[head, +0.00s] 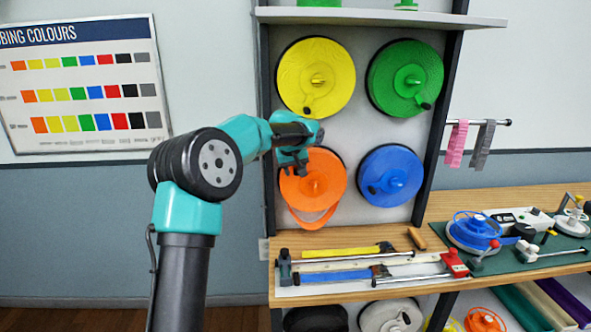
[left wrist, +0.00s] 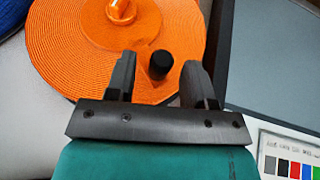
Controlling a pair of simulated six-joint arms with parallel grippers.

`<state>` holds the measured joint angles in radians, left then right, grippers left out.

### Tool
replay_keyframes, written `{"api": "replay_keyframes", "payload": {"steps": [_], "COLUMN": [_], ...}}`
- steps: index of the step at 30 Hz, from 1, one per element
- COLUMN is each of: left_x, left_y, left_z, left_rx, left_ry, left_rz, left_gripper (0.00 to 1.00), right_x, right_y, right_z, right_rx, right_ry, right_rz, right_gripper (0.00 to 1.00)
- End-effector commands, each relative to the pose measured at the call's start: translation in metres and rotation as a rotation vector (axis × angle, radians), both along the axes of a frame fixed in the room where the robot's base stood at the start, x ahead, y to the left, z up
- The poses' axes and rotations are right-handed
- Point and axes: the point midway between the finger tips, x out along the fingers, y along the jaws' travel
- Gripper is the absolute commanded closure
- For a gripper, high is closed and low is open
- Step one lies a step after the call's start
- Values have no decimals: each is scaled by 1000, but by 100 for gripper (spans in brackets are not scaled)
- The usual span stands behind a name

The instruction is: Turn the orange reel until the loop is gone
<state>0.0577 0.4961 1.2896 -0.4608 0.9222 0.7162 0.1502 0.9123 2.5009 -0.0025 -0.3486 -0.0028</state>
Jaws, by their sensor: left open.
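The orange reel (head: 322,179) is mounted on the wall board at lower left, below the yellow reel. A loop of orange strap (head: 312,219) hangs slack under it. My left gripper (head: 297,168) is in front of the reel's upper left part. In the left wrist view the orange reel (left wrist: 75,40) fills the upper left, with its central hub knob at the top. A black crank knob (left wrist: 160,64) stands between the two fingers of my open left gripper (left wrist: 158,75). I cannot tell whether the fingers touch it. The loop is not clear in that view. My right gripper is not in view.
A yellow reel (head: 322,97), a green reel (head: 410,65) and a blue reel (head: 390,188) hang around the orange one. A wooden bench (head: 433,240) below carries strap tools and a blue spool (head: 474,236).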

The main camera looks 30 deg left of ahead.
Motion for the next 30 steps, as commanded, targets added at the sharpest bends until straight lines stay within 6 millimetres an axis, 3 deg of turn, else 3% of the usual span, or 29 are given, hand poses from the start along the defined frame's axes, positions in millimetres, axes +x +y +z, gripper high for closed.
{"api": "replay_keyframes", "payload": {"steps": [8,23,30], "left_x": [0,0,0], "left_y": [0,0,0], "left_z": [-1,-1,-1], "left_rx": [0,0,0], "left_ry": [0,0,0], "left_rz": [0,0,0], "left_gripper": [52,100,100], "right_x": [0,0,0], "right_y": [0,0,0], "right_z": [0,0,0], "right_rx": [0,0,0], "right_ry": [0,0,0], "right_rz": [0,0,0], "right_gripper": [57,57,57]}}
